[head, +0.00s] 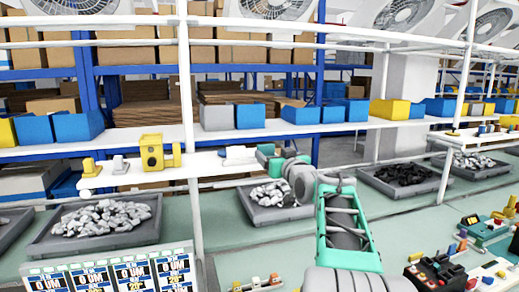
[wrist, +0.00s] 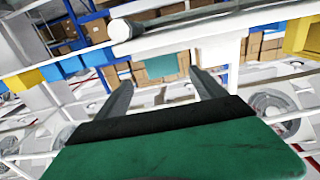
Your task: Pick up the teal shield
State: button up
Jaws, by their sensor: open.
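A flat teal piece, which looks like the teal shield (wrist: 161,67), shows in the wrist view beyond and between my fingertips, just below a white shelf edge. My gripper (wrist: 160,77) is open, with its two dark fingers apart on either side of that teal piece in the picture. I see no contact, and the gap in depth is hard to tell. In the head view my arm reaches to the white shelf, with its teal and grey end at the shelf's front edge. There the fingers are not clear, and I cannot pick out the shield from my own teal parts.
The white shelf (head: 212,178) holds a yellow device (head: 152,152) and small parts to the left. A white upright post (head: 188,120) stands left of my arm. Below are trays of grey pieces (head: 105,222) and dark pieces (head: 404,174). Blue bins (head: 250,116) line the upper shelf.

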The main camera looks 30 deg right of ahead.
aim_at(267, 145)
jog(key=p+x, duration=0.1)
jog(key=x, duration=0.1)
jog(key=r+p+x, duration=0.1)
jog(key=x, duration=0.1)
jog(key=p+x, duration=0.2)
jog(key=shift+w+a+r, duration=0.2)
jog(key=shift+w, duration=0.15)
jog(key=shift+w+d+f, duration=0.1)
jog(key=shift+w+f, duration=0.1)
jog(key=shift+w, duration=0.15)
jog(key=shift+s, duration=0.15)
jog(key=shift+c, duration=0.7)
jog(key=c, duration=1.3)
jog(key=shift+r, duration=0.1)
